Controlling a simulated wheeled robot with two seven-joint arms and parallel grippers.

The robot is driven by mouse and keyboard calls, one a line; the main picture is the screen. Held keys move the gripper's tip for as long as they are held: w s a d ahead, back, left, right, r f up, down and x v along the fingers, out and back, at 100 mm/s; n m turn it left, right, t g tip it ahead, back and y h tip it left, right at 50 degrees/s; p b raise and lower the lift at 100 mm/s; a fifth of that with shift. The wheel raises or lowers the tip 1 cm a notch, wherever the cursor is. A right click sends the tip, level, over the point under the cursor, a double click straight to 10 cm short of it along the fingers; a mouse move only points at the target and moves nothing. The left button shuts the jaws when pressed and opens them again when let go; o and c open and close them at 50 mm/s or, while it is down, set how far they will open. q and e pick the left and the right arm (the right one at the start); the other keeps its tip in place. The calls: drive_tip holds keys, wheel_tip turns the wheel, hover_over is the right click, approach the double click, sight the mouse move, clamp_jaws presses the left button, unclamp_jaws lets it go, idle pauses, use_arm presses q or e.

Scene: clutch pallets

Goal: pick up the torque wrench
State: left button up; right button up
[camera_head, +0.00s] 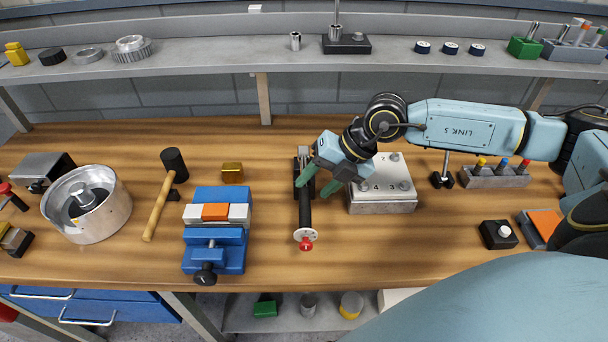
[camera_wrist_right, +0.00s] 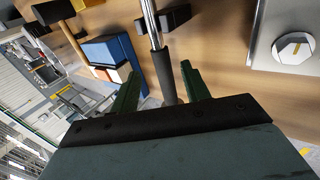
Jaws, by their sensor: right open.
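The torque wrench (camera_head: 305,212) lies on the wooden bench in the head view, its black handle pointing to the front edge and ending in a white disc and red knob. Its far part is by a dark holder and partly hidden by my right gripper (camera_head: 319,184). The right gripper's green fingers are open, close over the wrench and to its right. In the right wrist view, the wrench's metal shaft and black grip (camera_wrist_right: 167,78) run in between the two open fingertips (camera_wrist_right: 160,78); contact cannot be told. My left gripper is not in view.
A grey numbered block (camera_head: 383,203) stands just right of the gripper. A blue vise (camera_head: 215,258) and a mallet (camera_head: 158,208) are left of the wrench. A metal drum (camera_head: 112,222) is farther left. A shelf (camera_head: 210,69) runs along the back.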

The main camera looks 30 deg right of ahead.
sight(307, 194)
drive_tip(key=x, duration=0.5)
drive_tip(key=shift+s+f, duration=0.1)
drive_tip(key=shift+f, duration=0.15)
clamp_jaws()
drive_tip(key=shift+r, duration=0.15)
